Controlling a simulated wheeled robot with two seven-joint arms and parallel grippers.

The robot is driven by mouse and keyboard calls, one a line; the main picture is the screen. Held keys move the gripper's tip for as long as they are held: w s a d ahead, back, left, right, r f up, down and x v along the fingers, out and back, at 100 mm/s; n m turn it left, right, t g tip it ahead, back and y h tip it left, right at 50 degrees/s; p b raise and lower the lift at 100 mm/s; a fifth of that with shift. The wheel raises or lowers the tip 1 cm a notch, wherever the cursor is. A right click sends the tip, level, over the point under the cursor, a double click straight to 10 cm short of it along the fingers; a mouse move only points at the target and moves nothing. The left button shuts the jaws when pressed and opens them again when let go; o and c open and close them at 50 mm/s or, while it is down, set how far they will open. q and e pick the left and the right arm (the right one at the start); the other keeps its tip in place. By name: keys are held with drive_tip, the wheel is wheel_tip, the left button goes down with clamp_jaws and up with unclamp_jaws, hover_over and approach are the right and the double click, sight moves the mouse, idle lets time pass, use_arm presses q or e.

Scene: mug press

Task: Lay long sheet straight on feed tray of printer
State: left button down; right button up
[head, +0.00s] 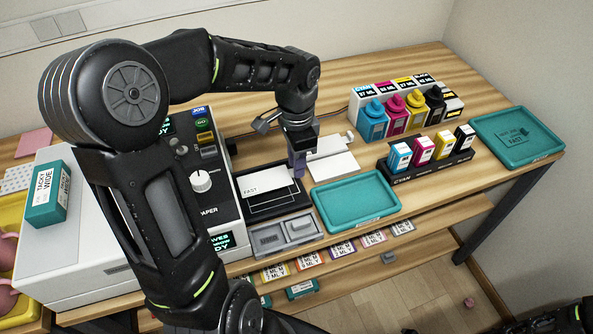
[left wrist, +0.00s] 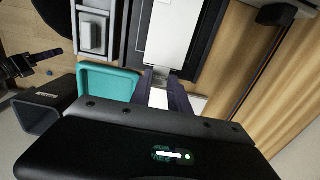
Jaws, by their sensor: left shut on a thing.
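The long white sheet (head: 262,183), marked FAST, lies over the black feed tray (head: 278,204) on the right side of the white printer (head: 75,240). My left gripper (head: 298,168) points down and is shut on the right end of the sheet. In the left wrist view, the sheet (left wrist: 168,35) runs from my left fingertips (left wrist: 166,84) along the dark tray. Whether it touches the tray floor I cannot tell. A dark part, probably my right gripper (left wrist: 40,58), shows at the left of the wrist view; its jaws are unclear.
Ink bottles (head: 395,117), a cartridge rack (head: 432,160) and another teal tray (head: 517,137) stand farther right.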

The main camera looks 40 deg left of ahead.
use_arm(q)
drive_tip(key=shift+f, duration=1.8)
drive_tip(key=shift+f, duration=0.1)
drive_tip(key=c, duration=1.2)
unclamp_jaws()
drive_tip(key=shift+c, duration=0.2)
wheel_tip(320, 180, up, 12)
drive_tip(key=shift+r, duration=0.15)
